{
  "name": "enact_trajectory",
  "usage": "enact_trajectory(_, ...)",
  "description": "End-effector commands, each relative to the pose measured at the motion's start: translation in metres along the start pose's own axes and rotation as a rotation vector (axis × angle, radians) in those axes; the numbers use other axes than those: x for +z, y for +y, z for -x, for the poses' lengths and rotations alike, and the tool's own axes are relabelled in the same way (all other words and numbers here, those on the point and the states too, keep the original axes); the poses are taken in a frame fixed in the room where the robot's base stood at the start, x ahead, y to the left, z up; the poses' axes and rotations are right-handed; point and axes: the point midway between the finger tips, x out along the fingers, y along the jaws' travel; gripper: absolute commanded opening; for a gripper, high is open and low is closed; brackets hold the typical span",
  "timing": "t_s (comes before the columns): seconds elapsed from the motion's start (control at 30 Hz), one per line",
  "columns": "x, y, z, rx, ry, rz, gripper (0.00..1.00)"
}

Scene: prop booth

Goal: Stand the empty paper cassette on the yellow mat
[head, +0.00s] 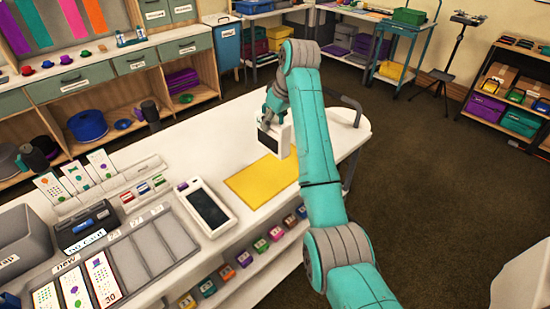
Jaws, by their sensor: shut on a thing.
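The yellow mat (255,183) lies flat on the white counter, and its surface is bare apart from its far right corner. A white box-like cassette with a dark front panel (284,142) is upright at the mat's far edge. My gripper (268,117) is shut on the cassette from above, at its upper left part. The arm comes in from the lower right and covers part of the mat's right side. I cannot tell whether the cassette's bottom touches the mat or counter, or whether it is empty inside.
A white device with a dark screen (207,208) lies left of the mat. A grey divided tray (180,237) with cards, a black card box (86,226) and a card rack (90,196) stand further left. The counter (205,150) is clear behind the mat. Several coloured cartridges (261,245) line the shelf below.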

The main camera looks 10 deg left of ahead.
Motion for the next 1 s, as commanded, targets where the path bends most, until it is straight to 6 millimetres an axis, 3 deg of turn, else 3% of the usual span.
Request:
enact_trajectory(0.3,0.019,-0.001,-0.045,-0.001,-0.002,-0.001,0.0)
enact_trajectory(0.7,0.035,0.0,-0.084,-0.001,-0.001,0.0,0.0)
enact_trajectory(1.0,0.037,0.0,-0.089,0.0,0.0,0.0,0.0)
